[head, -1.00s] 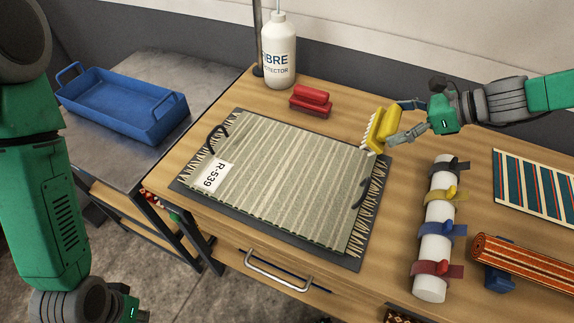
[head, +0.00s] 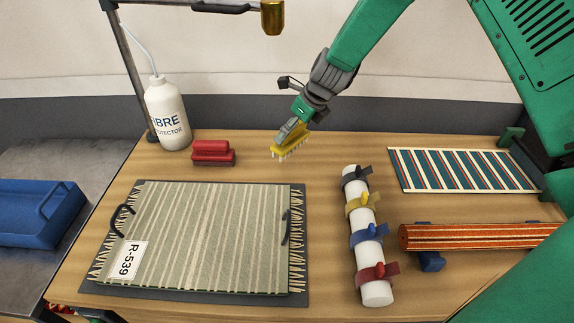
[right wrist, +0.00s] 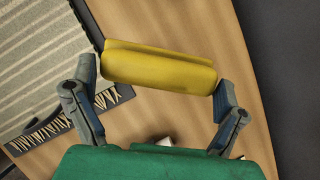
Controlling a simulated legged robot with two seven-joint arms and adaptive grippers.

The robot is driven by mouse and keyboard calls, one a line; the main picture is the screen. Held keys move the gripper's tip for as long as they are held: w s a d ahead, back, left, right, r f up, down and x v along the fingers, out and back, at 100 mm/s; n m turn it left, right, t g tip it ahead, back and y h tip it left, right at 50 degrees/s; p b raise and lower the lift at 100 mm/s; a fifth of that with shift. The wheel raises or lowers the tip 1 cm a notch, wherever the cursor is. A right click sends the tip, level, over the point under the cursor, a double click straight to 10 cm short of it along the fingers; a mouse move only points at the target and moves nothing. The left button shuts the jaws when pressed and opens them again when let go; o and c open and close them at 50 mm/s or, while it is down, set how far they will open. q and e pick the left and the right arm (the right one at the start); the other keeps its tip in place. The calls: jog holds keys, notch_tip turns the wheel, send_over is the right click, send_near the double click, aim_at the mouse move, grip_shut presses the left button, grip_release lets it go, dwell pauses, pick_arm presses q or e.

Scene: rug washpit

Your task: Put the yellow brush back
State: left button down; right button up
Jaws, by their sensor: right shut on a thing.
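The yellow brush (head: 290,141) is in my right gripper (head: 297,130), near the back of the wooden table, right of the red brush (head: 213,152). Its pale bristles point down; I cannot tell whether they touch the table. In the right wrist view the brush (right wrist: 158,68) lies across between the two fingers of my right gripper (right wrist: 158,85), which are shut on its ends. The red brush rests on the table near the white bottle. My left gripper is not in view.
A striped rug labelled R-539 (head: 215,235) lies on a dark mat in front. A white roll with coloured clips (head: 366,265), a rolled orange rug (head: 480,237) and a flat striped rug (head: 460,169) are at right. A white bottle (head: 167,115) stands back left. A blue tray (head: 35,210) sits far left.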

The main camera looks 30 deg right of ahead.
aim_at(290, 144)
jog(key=w+r, duration=0.1)
jog(key=w+r+m, duration=0.1)
jog(key=shift+w+d+g+h, duration=0.1)
jog(key=shift+w+g+h, duration=0.2)
jog(key=shift+h, duration=0.1)
jog(key=shift+w, duration=0.1)
notch_tip(290, 144, down, 6)
jog(key=shift+d+f, duration=0.1)
jog(key=shift+d, duration=0.05)
jog(key=shift+f, duration=1.7)
jog(key=o, duration=0.8)
jog(key=shift+c, duration=0.2)
jog(key=shift+r, duration=0.1)
jog(key=v, duration=1.1)
jog(key=shift+r, duration=0.4)
